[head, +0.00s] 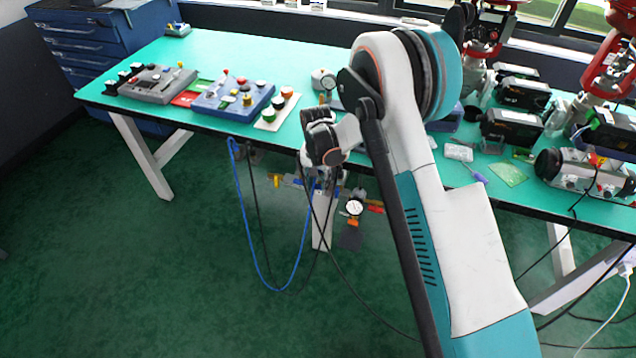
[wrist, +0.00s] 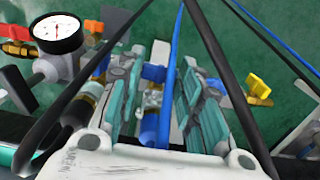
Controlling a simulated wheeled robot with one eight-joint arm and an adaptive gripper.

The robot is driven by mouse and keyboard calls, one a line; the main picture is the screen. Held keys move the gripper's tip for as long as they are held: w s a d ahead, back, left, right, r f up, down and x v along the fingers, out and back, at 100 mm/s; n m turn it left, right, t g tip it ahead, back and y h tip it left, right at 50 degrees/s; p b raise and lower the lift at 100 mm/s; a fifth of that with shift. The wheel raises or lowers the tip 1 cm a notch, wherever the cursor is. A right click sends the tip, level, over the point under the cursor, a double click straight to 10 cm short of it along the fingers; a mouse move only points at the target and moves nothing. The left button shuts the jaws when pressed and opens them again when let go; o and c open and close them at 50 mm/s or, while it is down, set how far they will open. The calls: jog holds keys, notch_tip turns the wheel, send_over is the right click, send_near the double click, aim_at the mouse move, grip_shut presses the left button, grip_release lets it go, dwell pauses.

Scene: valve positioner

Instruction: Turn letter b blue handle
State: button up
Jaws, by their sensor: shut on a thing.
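In the wrist view my gripper (wrist: 160,85) has one finger on each side of a blue handle (wrist: 150,128) on a metal valve fitting. A gap still shows between the fingers, which partly cover the handle. More blue parts lie farther along in line with it. I cannot read a letter b on any of them. In the head view the valve assembly (head: 300,182) hangs below the table's front edge, and my wrist covers part of it.
A pressure gauge (wrist: 57,33) with orange handles beside it is left of my gripper. A yellow handle (wrist: 259,86) is to the right. A blue hose (head: 241,195) and black cables hang close by. The green table (head: 215,50) carries control boxes.

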aim_at(317, 186)
jog(key=o, duration=0.8)
jog(key=shift+r, duration=0.15)
notch_tip(317, 186, up, 12)
jog(key=shift+a+f, duration=0.1)
jog(key=shift+f, duration=0.05)
